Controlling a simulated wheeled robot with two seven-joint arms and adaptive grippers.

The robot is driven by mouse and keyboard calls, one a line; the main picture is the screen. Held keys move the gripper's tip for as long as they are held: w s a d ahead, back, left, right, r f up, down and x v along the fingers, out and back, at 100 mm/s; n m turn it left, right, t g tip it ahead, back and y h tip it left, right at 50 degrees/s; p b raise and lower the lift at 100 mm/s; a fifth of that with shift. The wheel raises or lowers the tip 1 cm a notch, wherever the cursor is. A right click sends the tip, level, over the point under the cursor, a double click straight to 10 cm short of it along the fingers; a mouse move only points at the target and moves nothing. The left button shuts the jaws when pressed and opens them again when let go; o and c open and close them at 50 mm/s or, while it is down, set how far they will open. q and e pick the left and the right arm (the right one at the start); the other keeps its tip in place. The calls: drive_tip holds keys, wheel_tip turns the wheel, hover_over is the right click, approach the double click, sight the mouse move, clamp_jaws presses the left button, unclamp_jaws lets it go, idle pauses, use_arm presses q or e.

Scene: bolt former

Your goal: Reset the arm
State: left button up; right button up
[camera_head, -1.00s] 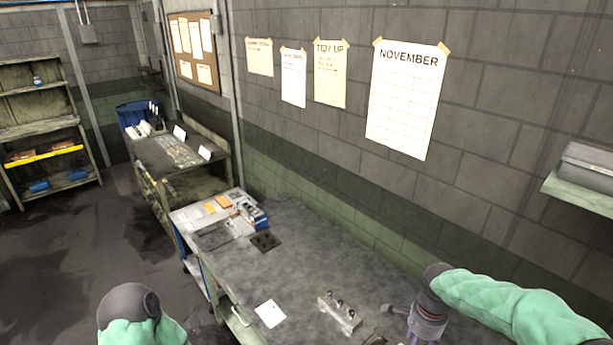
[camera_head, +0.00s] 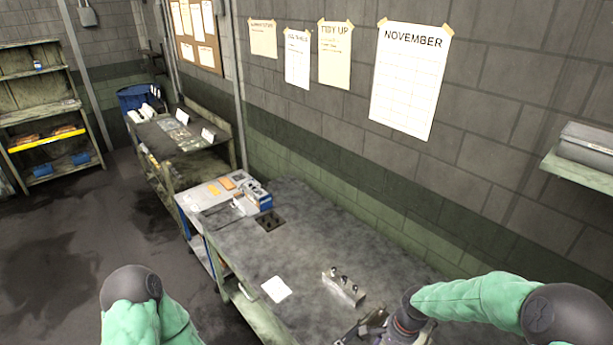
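My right arm (camera_head: 480,300) comes in from the right in its green sleeve and bends down over the near end of the workbench (camera_head: 310,240). My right gripper (camera_head: 365,328) is at the bottom edge of the view, low over the bench and partly cut off. Whether its fingers are open or shut cannot be made out. My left arm (camera_head: 140,310) shows at the bottom left, over the floor beside the bench. Its gripper is outside the view.
A grey case (camera_head: 588,145) sits on a wall shelf (camera_head: 578,172) at the right. The bench middle is clear.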

drive_tip(key=s+a+f+n+y, duration=0.1)
drive_tip(key=s+a+f+n, duration=0.35)
drive_tip(key=s+f, duration=0.35)
drive_tip(key=s+a+f+n+y, duration=0.1)
drive_tip(key=s+a+f+n, duration=0.2)
drive_tip(key=s+a+f, duration=0.45)
wheel_tip(320, 180, down, 22)
drive_tip(key=n+b, duration=0.1)
drive_tip(key=b, duration=2.1)
drive_tip(key=shift+w+r+t, duration=0.2)
drive_tip(key=shift+t, duration=0.1)
drive_tip(key=shift+d, duration=0.1)
